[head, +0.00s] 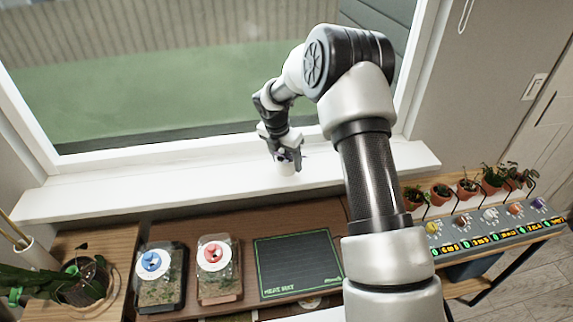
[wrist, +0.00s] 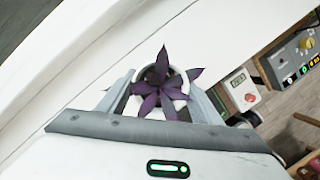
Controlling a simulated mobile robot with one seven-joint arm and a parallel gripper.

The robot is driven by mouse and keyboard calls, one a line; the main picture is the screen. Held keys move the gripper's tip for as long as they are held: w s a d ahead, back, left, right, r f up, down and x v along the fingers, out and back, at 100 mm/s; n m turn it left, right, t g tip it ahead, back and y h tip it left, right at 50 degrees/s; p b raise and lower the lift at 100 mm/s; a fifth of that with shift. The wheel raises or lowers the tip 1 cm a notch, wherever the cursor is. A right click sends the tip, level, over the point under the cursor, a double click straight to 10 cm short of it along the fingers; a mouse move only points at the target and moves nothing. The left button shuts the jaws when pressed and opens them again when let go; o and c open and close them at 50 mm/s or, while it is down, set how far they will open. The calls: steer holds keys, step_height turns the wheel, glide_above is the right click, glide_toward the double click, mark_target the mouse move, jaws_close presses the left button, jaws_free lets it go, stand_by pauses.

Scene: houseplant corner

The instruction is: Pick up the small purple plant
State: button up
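The small purple plant (wrist: 160,88) has pointed dark purple leaves and grows in a white pot (wrist: 182,78). In the head view the white pot (head: 286,168) is at the windowsill, below my gripper (head: 288,157). In the wrist view my gripper (wrist: 161,92) has one finger on each side of the pot, very close to its walls. The leaves spread between the fingers. I cannot tell whether the fingers press on the pot or leave a small gap. The pot's underside is hidden, so contact with the sill is unclear.
The white windowsill (head: 120,190) is otherwise clear. Below it, a wooden table holds a blue-knobbed box (head: 160,285), a red-knobbed box (head: 228,283) and a black mat (head: 297,262). Several potted plants (head: 468,187) stand behind a control panel (head: 495,235) on the right. A larger plant (head: 80,280) is left.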

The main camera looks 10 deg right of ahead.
steer(key=shift+c, duration=1.1)
